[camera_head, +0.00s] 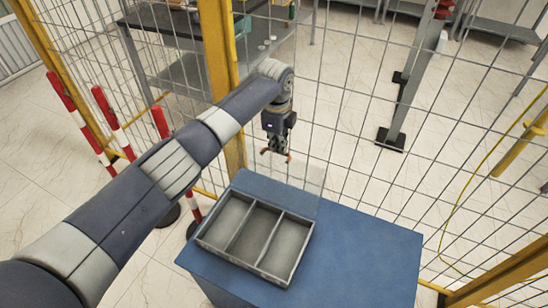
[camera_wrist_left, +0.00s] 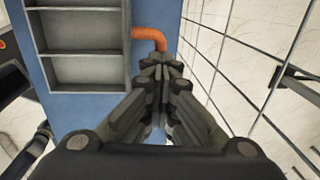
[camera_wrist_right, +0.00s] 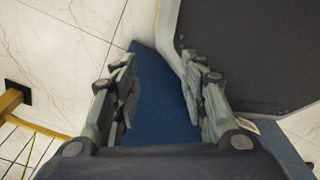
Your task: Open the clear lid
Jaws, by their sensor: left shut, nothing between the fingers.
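A grey tray (camera_head: 256,236) with three empty compartments sits on a blue cabinet top; part of it shows in the left wrist view (camera_wrist_left: 82,50). The clear lid (camera_head: 311,178) is a faint see-through pane that appears raised at the tray's back edge; its exact angle is hard to tell. An orange handle (camera_wrist_left: 147,33) shows at my left fingertips. My left gripper (camera_head: 276,154) points down above the back edge. Its fingertips (camera_wrist_left: 160,62) are together beside the handle, holding nothing. My right gripper (camera_wrist_right: 163,80) is open and empty, outside the head view.
The blue cabinet top (camera_head: 365,255) is clear to the right of the tray. A wire mesh fence (camera_head: 360,130) with a yellow post (camera_head: 217,50) stands close behind it. Red-and-white poles (camera_head: 110,120) stand at the left. A dark panel (camera_wrist_right: 245,50) is beside my right gripper.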

